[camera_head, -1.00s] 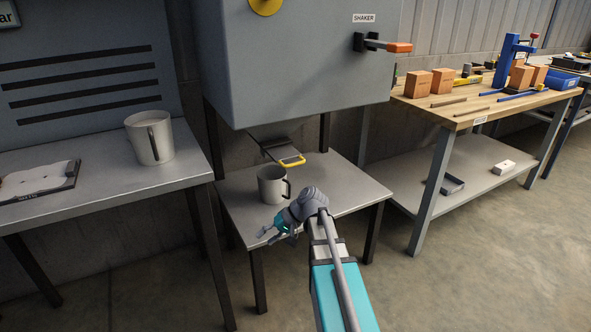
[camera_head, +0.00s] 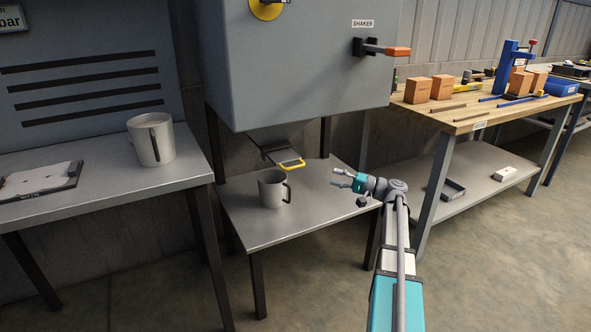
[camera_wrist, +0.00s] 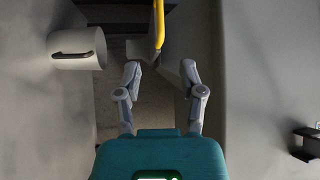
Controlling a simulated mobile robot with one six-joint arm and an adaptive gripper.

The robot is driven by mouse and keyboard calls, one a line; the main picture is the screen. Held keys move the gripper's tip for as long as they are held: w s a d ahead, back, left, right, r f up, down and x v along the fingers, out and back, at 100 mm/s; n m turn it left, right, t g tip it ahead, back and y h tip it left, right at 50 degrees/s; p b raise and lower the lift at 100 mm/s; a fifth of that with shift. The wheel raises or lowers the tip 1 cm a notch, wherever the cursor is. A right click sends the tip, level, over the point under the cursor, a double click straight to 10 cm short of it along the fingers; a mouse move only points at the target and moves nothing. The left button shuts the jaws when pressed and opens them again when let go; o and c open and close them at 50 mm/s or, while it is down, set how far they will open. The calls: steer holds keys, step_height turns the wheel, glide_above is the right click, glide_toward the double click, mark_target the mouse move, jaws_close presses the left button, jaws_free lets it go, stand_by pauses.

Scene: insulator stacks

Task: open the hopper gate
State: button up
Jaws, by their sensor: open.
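The hopper (camera_head: 300,60) is a big grey box, with a dark chute at its underside. The gate (camera_head: 276,152) is a dark plate under the chute with a yellow handle (camera_head: 291,165) sticking out at its front. My gripper (camera_head: 337,179) is open and empty, to the right of the handle and apart from it, pointing left. In the wrist view the yellow handle (camera_wrist: 159,25) lies beyond and between the open fingers (camera_wrist: 160,78). A grey mug (camera_head: 271,189) stands upright on the low table below the gate; it also shows in the wrist view (camera_wrist: 78,48).
The low metal table (camera_head: 240,228) has bare room around the mug. A shaker lever (camera_head: 397,51) with an orange grip sticks out of the hopper's front. A larger mug (camera_head: 151,140) stands on the left bench. A wooden workbench (camera_head: 470,122) with boxes and tools stands at the right.

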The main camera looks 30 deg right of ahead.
mark_target(296, 167)
steer(key=shift+a, duration=0.1)
stand_by(0.3)
steer(key=p+x, duration=0.1)
steer(key=x, duration=1.2)
steer(key=shift+w+a+r+p, duration=0.1)
steer(key=shift+w+a+p, duration=0.15)
steer(key=shift+p, duration=0.1)
steer(key=shift+c, duration=0.2)
jaws_close()
